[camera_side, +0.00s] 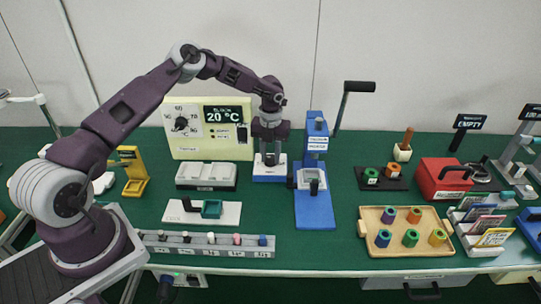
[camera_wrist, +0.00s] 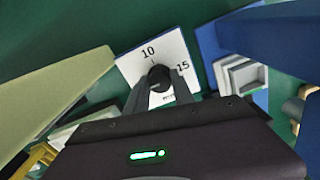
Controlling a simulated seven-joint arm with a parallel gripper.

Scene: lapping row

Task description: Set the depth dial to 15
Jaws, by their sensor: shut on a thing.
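The depth dial (camera_wrist: 136,66) shows in the wrist view as a white plate with the numbers 10 and 15 and a dark round knob (camera_wrist: 159,76). The 10 is at the upper left and the 15 at the right. My gripper (camera_wrist: 160,86) is shut on the knob, a finger at each side. Where the knob points is not clear; a short dark mark shows between it and the 10. In the side view my gripper (camera_side: 270,160) reaches down to a low white and blue block (camera_side: 268,174), where the fingers hide the dial.
A cream panel (camera_side: 190,145) with a 20 °C display stands close left of my gripper. A blue press (camera_side: 317,210) with a raised lever (camera_side: 341,108) stands close right. A wooden tray (camera_side: 408,249) with several colored spools lies farther right.

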